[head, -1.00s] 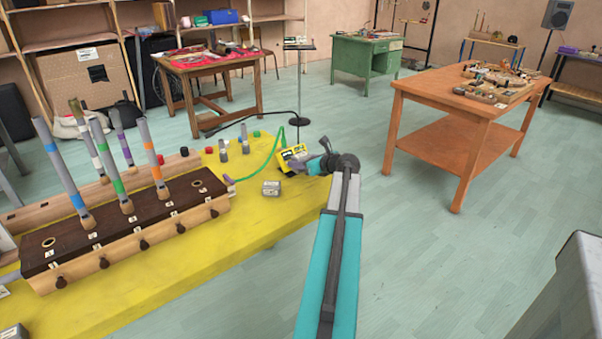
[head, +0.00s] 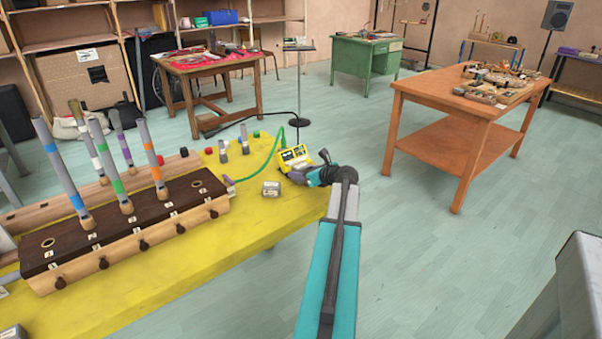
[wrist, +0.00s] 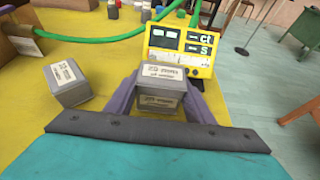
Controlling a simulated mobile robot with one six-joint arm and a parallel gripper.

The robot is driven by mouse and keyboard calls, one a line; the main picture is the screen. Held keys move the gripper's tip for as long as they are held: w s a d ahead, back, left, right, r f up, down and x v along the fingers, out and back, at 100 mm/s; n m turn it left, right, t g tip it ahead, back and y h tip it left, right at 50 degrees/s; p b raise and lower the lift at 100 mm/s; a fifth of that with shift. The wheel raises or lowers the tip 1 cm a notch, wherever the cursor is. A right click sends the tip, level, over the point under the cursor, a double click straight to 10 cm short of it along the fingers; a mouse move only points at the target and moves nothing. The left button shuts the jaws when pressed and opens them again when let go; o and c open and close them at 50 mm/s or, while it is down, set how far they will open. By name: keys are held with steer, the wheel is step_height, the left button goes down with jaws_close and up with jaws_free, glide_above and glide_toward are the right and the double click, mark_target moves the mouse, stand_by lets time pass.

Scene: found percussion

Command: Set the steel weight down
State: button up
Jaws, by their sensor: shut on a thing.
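My gripper (wrist: 160,104) is shut on the steel weight (wrist: 161,76), a grey block with white labels on its top and front faces. In the wrist view the dark fingers press on its left and right sides. In the head view my gripper (head: 299,177) is low over the right end of the yellow table (head: 245,215). The fingers partly hide the weight there. I cannot tell whether its underside touches the table.
A similar grey labelled block (wrist: 68,82) stands to the left, apart; it also shows in the head view (head: 271,188). A yellow meter (wrist: 182,48) stands just behind the held weight. A green hose (wrist: 85,40) runs behind. A wooden pipe chest (head: 125,225) fills the table's left.

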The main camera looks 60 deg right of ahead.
stand_by(0.3)
steer(key=o, duration=1.6)
steer(key=shift+c, duration=0.2)
steer(key=shift+s+r, duration=0.1)
steer(key=v, duration=1.1)
steer(key=shift+s+a+r, duration=0.15)
steer(key=shift+s+a, duration=0.05)
steer(key=shift+s, duration=0.2)
